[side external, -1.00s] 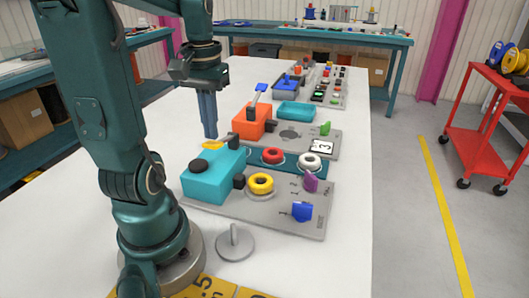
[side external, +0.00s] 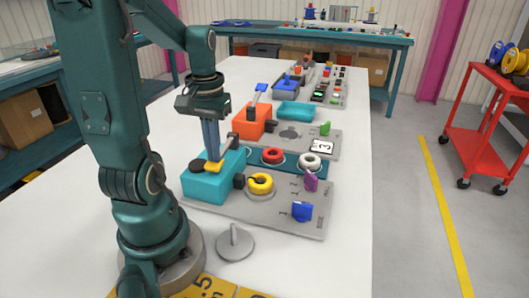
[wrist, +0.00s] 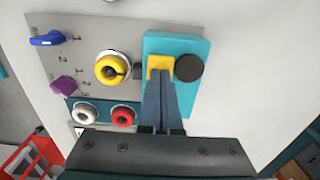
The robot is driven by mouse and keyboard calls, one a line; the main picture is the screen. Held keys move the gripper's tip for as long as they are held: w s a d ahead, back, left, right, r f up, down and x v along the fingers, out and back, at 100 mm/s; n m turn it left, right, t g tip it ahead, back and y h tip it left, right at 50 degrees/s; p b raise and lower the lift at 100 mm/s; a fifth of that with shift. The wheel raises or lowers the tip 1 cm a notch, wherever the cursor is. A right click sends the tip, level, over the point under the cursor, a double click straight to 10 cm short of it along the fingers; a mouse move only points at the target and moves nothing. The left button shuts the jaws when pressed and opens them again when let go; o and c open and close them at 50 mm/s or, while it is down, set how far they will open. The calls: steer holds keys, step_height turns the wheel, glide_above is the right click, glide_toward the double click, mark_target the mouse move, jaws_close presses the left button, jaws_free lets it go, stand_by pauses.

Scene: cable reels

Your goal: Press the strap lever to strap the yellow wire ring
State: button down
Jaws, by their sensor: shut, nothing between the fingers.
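The yellow wire ring (side external: 260,184) lies on a round seat on the grey panel, right of the teal strapping box (side external: 205,183). It also shows in the wrist view (wrist: 103,67), with a dark strap arm from the box reaching over its right side. The yellow strap lever (side external: 214,167) lies low on top of the box, and also shows in the wrist view (wrist: 160,62). My gripper (side external: 213,159) is shut and empty, pointing down with its fingertips at the lever and apparently touching it. The fingers hide part of the lever in the wrist view (wrist: 160,80).
A black round knob (side external: 196,166) sits beside the lever on the box. Red (side external: 272,156) and white (side external: 310,161) rings lie behind. A purple knob (side external: 311,182) and blue knob (side external: 302,211) stand to the right. An orange box (side external: 255,122) stands farther back.

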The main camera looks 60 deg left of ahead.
step_height(320, 180, up, 11)
steer(key=shift+r, duration=0.2)
steer(key=d+f+m+t, duration=0.2)
steer(key=d+m, duration=0.2)
steer(key=d, duration=0.4)
steer(key=w+d+f+m+t, duration=0.1)
steer(key=d+f+m+t, duration=0.2)
steer(key=d+m, duration=0.2)
steer(key=d, duration=0.3)
steer(key=shift+d+f+t, duration=0.3)
steer(key=shift+f, duration=0.05)
steer(key=shift+w, duration=0.1)
